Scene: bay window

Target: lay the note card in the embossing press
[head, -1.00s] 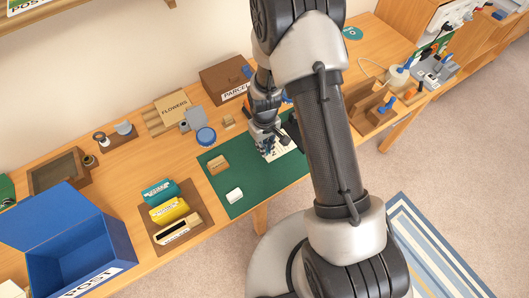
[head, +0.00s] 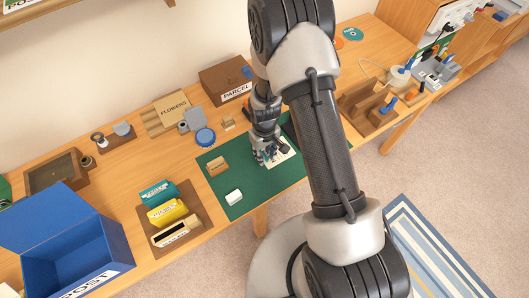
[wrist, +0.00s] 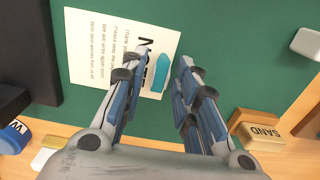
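The note card (wrist: 100,45) is a white printed sheet lying on the green mat, with a teal tab (wrist: 160,72) at its edge. In the head view the card (head: 281,158) shows partly beside my gripper (head: 266,160). In the wrist view my gripper (wrist: 158,70) is open, its two fingers apart on either side of the teal tab; I cannot tell whether they touch it. A black block (wrist: 35,55) stands beside the card at the left of the wrist view; I cannot tell whether it is the embossing press. My arm hides that area in the head view.
The green mat (head: 237,172) also carries a wooden SAND block (head: 217,166) and a white block (head: 234,196). A brown tray (head: 190,240) of stamps and a blue POST box (head: 75,262) stand left. A PARCEL box (head: 222,82) stands behind. Bare mat lies left of my gripper.

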